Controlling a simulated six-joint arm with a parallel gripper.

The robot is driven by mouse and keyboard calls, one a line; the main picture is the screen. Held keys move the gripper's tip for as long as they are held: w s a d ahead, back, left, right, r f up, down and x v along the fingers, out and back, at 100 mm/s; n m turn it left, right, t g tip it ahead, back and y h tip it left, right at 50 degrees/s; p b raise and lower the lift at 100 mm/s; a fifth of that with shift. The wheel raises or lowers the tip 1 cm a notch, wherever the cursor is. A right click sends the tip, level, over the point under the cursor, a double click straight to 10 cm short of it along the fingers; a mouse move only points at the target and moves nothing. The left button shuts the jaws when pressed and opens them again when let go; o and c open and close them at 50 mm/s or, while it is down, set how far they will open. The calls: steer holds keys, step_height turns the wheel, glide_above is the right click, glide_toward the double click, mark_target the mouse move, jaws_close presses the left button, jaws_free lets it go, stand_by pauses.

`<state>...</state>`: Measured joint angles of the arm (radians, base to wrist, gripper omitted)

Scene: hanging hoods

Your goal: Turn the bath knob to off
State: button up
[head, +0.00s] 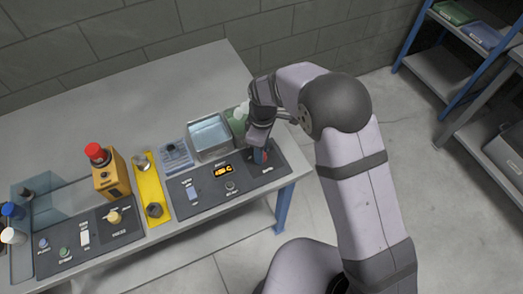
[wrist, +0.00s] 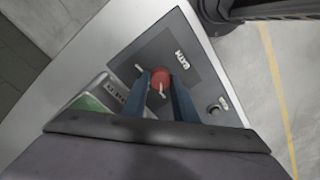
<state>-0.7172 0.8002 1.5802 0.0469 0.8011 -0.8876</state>
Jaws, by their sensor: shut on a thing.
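The bath knob is red with a white pointer line, and it sits on a dark grey panel beside a white label that appears to read BATH. In the wrist view the bath knob (wrist: 160,78) lies between the two blue fingers of my gripper (wrist: 160,88), which are shut on it. The pointer line runs toward the camera side; a short white mark lies up and left of the knob. In the head view my gripper (head: 261,155) reaches down to the right end of the control panel (head: 210,203) and mostly hides the knob.
The panel also carries an orange-lit display (head: 222,170), a small black knob (head: 230,186) and a pale switch (head: 192,193). A metal-rimmed water bath (head: 210,153) stands behind it. A yellow box with a red top (head: 108,172) and bottles stand at left. The table's rear is clear.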

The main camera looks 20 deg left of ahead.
steer(key=shift+a+n, duration=0.1)
steer(key=shift+n, duration=0.4)
steer(key=o, duration=1)
steer(key=shift+o, duration=0.2)
steer(key=shift+r, duration=0.15)
steer(key=shift+w+r+b, duration=0.2)
steer(key=shift+r+b, duration=0.8)
steer(key=shift+r, duration=2.55)
